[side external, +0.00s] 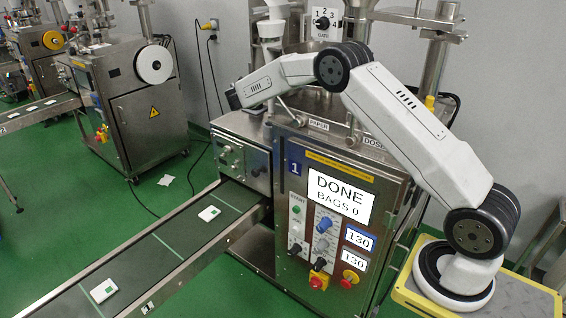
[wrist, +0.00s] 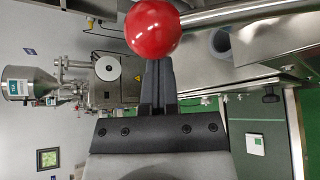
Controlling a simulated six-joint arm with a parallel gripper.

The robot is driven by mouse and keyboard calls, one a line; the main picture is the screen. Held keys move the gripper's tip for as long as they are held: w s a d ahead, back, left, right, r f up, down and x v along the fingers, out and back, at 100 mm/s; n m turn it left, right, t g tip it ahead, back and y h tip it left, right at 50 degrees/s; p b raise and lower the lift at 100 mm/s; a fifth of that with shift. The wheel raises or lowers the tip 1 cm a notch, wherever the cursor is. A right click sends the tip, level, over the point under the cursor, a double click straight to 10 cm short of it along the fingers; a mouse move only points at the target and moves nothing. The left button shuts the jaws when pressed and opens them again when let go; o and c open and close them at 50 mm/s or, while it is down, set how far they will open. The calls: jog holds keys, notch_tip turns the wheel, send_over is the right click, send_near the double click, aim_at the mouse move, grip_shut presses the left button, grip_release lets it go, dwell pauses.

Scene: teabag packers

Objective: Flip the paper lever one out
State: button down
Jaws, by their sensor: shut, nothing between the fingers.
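In the wrist view a red ball knob (wrist: 153,28) sits at the tips of my gripper (wrist: 157,64). A bright metal rod (wrist: 250,12) runs right from beside the knob; it looks like the lever's shaft. The dark fingers are together with nothing between them. The knob overlaps the fingertips in the picture; I cannot tell if they touch. In the side view the PAPER label (side external: 319,125) is on the top edge of machine 1 (side external: 330,230), under my forearm. My wrist end is at the machine's upper left there; the red knob and the fingers are not discernible.
The machine's screen (side external: 341,197) reads DONE, BAGS 0. The DOSE label (side external: 374,144) is right of PAPER. A conveyor (side external: 160,250) carries white packets at lower left. A second machine (side external: 125,100) stands behind. A grey cylinder (wrist: 220,42) lies right of the knob.

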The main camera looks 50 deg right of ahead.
jog(key=shift+s+d+r, duration=0.1)
jog(key=shift+s+r, duration=0.15)
jog(key=shift+s, duration=0.1)
jog(key=shift+s+r+m, duration=0.3)
jog(key=shift+s+r, duration=0.05)
jog(key=shift+r, duration=0.15)
dwell(0.6)
jog(key=s+r+m+t+h, duration=0.3)
jog(key=s+r+m, duration=0.3)
jog(key=s, duration=0.4)
dwell(0.7)
jog(key=shift+f, duration=0.1)
jog(key=shift+w, duration=0.1)
dwell(0.4)
